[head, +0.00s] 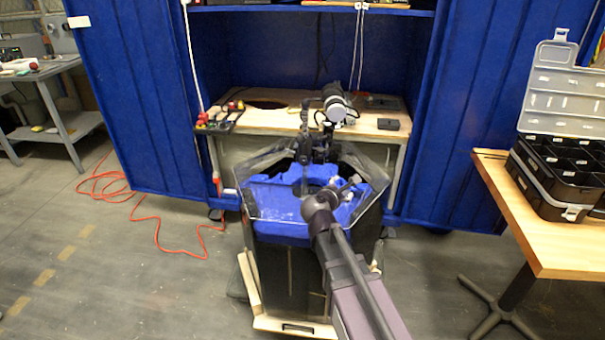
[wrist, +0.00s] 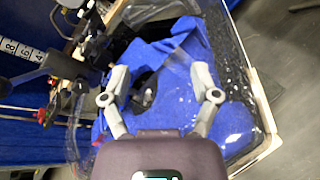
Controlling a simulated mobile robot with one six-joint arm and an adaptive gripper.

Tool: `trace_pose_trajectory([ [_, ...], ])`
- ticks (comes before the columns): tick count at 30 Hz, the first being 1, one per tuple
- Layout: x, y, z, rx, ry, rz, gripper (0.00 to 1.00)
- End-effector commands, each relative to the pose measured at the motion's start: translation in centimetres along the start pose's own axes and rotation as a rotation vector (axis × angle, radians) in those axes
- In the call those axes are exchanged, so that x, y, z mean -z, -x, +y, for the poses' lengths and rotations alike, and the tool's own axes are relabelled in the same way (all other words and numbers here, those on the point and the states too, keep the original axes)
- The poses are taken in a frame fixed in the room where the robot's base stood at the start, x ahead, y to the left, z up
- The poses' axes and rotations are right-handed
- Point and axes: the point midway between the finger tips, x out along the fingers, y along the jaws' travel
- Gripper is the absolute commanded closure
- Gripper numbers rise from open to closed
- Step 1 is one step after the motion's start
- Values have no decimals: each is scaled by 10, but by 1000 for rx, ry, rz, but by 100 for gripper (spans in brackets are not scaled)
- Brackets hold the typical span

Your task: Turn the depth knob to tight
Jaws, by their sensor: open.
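My gripper (wrist: 160,76) is open, with its two grey fingers spread above the tank and nothing between the tips. In the head view my gripper (head: 340,188) reaches over the near right part of the tank. The tank (head: 252,205) has clear angled walls and a blue cloth (head: 285,222) inside. A black clamp mount (head: 318,150) stands at the tank's far edge; dark mount parts (wrist: 62,66) also show at the left of the wrist view. I cannot make out which part is the depth knob, nor its setting. A small grey fitting (wrist: 146,97) shows below and between the fingers, apart from them.
A wooden bench (head: 285,120) inside the blue cabinet stands behind the tank. A wooden table (head: 520,215) with a black organiser case (head: 555,180) is at right. An orange cable (head: 150,215) lies on the floor at left. A ruler (wrist: 20,50) shows in the wrist view.

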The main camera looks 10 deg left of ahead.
Motion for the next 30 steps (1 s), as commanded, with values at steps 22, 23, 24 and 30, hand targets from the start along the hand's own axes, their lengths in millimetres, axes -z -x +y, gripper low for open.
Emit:
trace_pose_trajectory([
  [22,99,36,96,-423,751,-186,22],
  [23,99,36,96,-423,750,-186,22],
  [24,99,36,96,-423,750,-186,22],
  [30,99,34,97,-421,748,-185,22],
])
